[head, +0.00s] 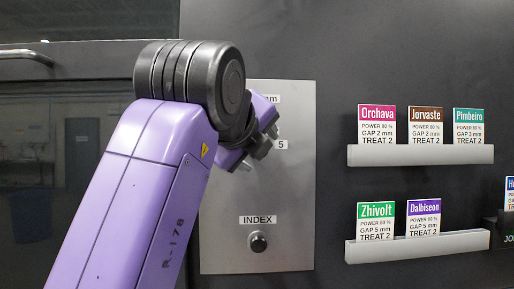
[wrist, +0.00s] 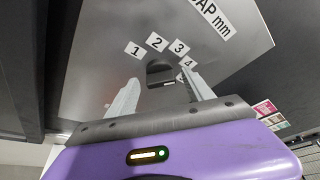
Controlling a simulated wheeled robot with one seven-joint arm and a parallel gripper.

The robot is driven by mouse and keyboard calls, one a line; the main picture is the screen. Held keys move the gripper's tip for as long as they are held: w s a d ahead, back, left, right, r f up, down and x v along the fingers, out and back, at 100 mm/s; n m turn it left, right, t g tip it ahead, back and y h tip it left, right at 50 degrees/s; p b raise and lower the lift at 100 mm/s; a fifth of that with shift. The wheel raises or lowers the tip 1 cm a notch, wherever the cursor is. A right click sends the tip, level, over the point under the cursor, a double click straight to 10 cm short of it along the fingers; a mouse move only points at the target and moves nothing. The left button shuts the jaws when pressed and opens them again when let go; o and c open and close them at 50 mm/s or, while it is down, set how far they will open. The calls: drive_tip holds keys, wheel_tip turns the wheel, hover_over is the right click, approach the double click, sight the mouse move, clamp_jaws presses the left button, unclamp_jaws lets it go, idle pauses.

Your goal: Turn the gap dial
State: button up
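The gap dial (wrist: 160,72) is a dark knob on a grey metal panel (wrist: 105,60), under a "GAP mm" label. The numbers 1, 2, 3 and 4 show around it in the wrist view. A small pale mark shows at the knob's lower edge; I cannot tell surely which number it points to. My gripper (wrist: 158,74) is open, with one finger on each side of the dial. The fingers look apart from the knob. The right finger partly covers the area by the 4. In the head view my gripper (head: 258,148) is at the panel and my arm hides the dial; the 5 label (head: 281,144) shows.
To the right, an upper shelf (head: 420,155) and a lower shelf (head: 417,247) hold printed cards, including Orchava (head: 377,125) and Zhivolt (head: 376,232). A dark glass door with a handle (head: 27,56) is at left.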

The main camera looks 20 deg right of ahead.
drive_tip(key=shift+r, duration=0.1)
drive_tip(key=v, duration=0.7)
drive_tip(key=shift+s+a+b, duration=0.2)
drive_tip(key=shift+s+b, duration=0.15)
drive_tip(key=shift+b, duration=0.1)
